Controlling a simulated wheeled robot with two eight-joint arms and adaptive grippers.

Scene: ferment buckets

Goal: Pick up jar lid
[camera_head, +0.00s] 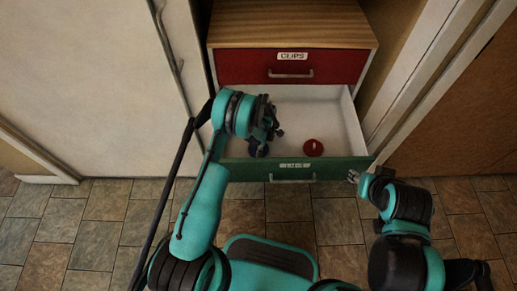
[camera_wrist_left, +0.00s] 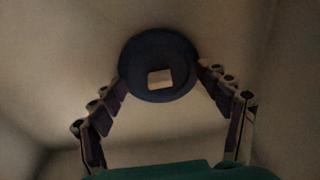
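A round dark blue lid (camera_head: 258,150) lies in the open drawer, partly hidden by my left gripper (camera_head: 268,122). In the left wrist view the same blue lid (camera_wrist_left: 158,55) has a pale square patch and sits between the spread fingertips of my left gripper (camera_wrist_left: 162,76). The fingertips are close to its rim; I cannot tell whether they touch it. A round red lid-like object (camera_head: 313,148) lies to the right in the drawer. My right gripper (camera_head: 353,177) is by the drawer's front right corner, too small to judge its opening.
The open drawer (camera_head: 335,112) has pale inner walls and a green labelled front (camera_head: 335,168). A shut red drawer (camera_head: 345,66) labelled "CLIPS" is above it, under a wooden top (camera_head: 290,22). White doors (camera_head: 90,90) flank the left. Free drawer floor surrounds the red object.

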